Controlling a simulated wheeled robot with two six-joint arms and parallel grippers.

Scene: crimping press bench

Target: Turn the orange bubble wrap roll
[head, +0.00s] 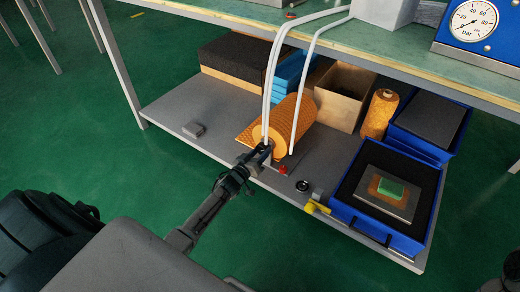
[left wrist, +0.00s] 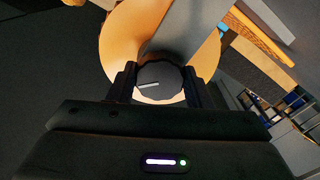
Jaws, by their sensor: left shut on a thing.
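The orange bubble wrap roll (head: 288,120) lies on its side on the grey lower shelf, its near end towards me. My left gripper (head: 266,152) is in front of that end. In the left wrist view my left gripper (left wrist: 160,84) is shut on a dark round knob (left wrist: 158,76) with a white pointer line. The roll (left wrist: 122,40) shows behind the knob as a broad orange-tan disc, partly covered by a grey strip. The fingers do not appear to hold the roll itself. My right gripper is not in view.
White hoses (head: 270,80) hang down in front of the roll. A red part (head: 283,170), a yellow-handled valve (head: 316,207) and a blue tray (head: 372,238) lie to the right. An upright orange roll (head: 380,113) and an open box (head: 342,96) stand behind. The shelf's left front is mostly clear.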

